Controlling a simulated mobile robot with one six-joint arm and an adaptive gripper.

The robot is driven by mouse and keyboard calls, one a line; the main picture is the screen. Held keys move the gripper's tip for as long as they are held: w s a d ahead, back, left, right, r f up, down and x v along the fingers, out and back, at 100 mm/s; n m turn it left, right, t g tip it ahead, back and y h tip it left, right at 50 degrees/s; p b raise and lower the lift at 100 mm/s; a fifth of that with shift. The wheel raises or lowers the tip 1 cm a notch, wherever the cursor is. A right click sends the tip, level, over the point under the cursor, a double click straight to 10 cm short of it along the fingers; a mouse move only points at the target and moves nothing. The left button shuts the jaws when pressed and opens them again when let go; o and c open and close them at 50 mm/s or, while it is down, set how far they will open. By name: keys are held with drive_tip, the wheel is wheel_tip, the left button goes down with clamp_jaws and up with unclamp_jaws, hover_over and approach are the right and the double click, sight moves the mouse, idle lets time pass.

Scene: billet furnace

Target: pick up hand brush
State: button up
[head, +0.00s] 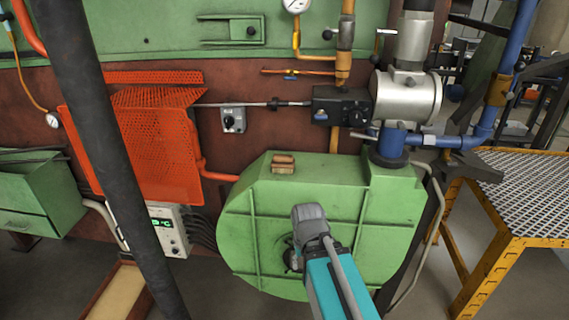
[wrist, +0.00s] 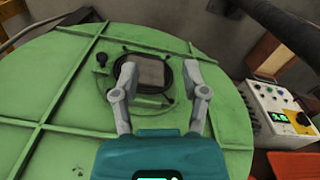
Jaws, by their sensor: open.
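I cannot make out a hand brush for sure. A small reddish-brown, block-like thing (head: 283,163) lies on top of the green round housing (head: 250,215) in the head view; it is too small to tell if it is the brush. My gripper (wrist: 160,72) is open in the wrist view, its two grey fingers apart and facing the housing's flat green face. Between and beyond the fingertips is a dark round fitting with a grey-brown centre (wrist: 150,70); nothing is seen gripped.
A control box (head: 168,230) with a green display stands left of the housing; it also shows in the wrist view (wrist: 280,110). An orange mesh guard (head: 160,140) and dark post are at left. A yellow-framed grating platform (head: 525,190) is at right. Pipes rise above the housing.

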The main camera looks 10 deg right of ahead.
drive_tip(key=o, duration=0.3)
drive_tip(key=shift+o, duration=1.4)
drive_tip(key=shift+w+r, duration=0.2)
drive_tip(key=shift+r, duration=0.05)
drive_tip(key=w+r+m+p, duration=0.3)
drive_tip(key=w+r+p, duration=0.1)
drive_tip(key=r+p, duration=0.1)
drive_tip(key=w+r+m+p, duration=0.4)
drive_tip(key=w+r+p, duration=0.1)
drive_tip(key=w+r+m+p, duration=0.3)
drive_tip(key=w+r+p, duration=0.2)
drive_tip(key=p, duration=0.1)
drive_tip(key=shift+w+a+r, duration=0.2)
drive_tip(key=shift+w+a, duration=0.05)
drive_tip(key=shift+a, duration=0.05)
wheel_tip(320, 180, up, 14)
drive_tip(key=r+m+p, duration=0.1)
drive_tip(key=m+p, duration=1.1)
drive_tip(key=p, duration=0.3)
hover_over(283, 155)
drive_tip(key=shift+w+f+b, duration=0.15)
drive_tip(key=shift+f+b, duration=0.1)
drive_tip(key=shift+b, duration=0.05)
drive_tip(key=shift+f, duration=0.15)
drive_tip(key=shift+n, duration=0.3)
wheel_tip(283, 155, down, 8)
drive_tip(key=b, duration=0.8)
drive_tip(key=shift+f+b, duration=0.2)
drive_tip(key=shift+b, duration=0.15)
